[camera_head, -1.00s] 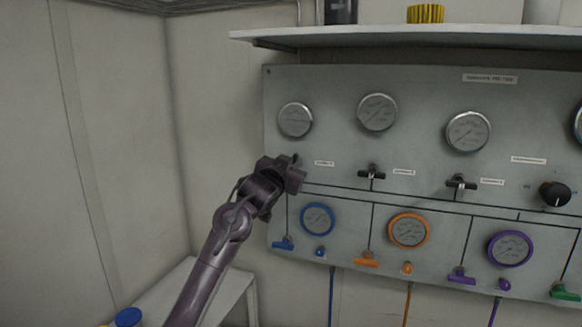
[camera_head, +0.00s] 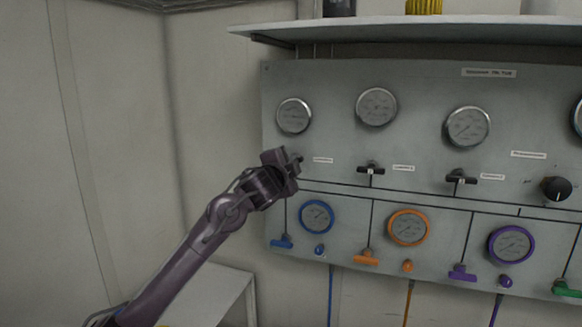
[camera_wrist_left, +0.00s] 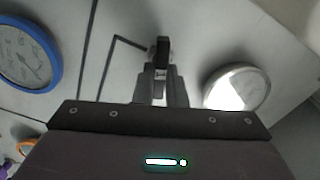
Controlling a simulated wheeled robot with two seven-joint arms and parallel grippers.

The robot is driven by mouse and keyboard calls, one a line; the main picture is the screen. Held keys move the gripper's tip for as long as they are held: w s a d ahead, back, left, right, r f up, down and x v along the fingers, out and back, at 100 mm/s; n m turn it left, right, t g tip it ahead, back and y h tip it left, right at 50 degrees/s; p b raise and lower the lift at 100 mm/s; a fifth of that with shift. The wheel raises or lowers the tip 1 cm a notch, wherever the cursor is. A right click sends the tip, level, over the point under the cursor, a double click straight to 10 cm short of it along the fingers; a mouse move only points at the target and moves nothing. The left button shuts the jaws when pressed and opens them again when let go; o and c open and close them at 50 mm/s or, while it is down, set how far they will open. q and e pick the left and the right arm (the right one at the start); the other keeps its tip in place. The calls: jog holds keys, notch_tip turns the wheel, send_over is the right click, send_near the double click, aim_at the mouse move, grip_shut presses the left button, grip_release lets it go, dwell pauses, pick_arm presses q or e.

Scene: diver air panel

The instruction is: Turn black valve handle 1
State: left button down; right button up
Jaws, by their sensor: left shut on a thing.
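My left gripper (camera_head: 291,169) is at the left end of the grey panel, below the leftmost silver gauge (camera_head: 294,116), and hides most of the leftmost black valve handle. A small dark tip of that handle (camera_head: 301,158) shows beside the gripper. In the left wrist view the black handle (camera_wrist_left: 163,48) stands out from the panel, and the left gripper's fingers (camera_wrist_left: 160,82) are shut on it. Two other black valve handles, one in the middle (camera_head: 370,168) and one further right (camera_head: 461,178), are untouched. My right gripper is not in view.
The panel (camera_head: 330,75) carries a blue-ringed gauge (camera_head: 317,216), an orange-ringed gauge (camera_head: 408,228) and a purple-ringed gauge (camera_head: 511,244), with coloured handles below. A shelf (camera_head: 420,33) overhangs the top. A white table (camera_head: 222,292) stands at lower left.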

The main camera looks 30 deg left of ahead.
pick_arm(q)
jog(key=shift+f+m+b, duration=0.15)
jog(key=shift+m+b, duration=0.35)
jog(key=shift+m, duration=1.5)
jog(key=c, duration=1.5)
grip_release()
jog(key=shift+b+v, duration=1.45)
jog(key=shift+v, duration=2.4)
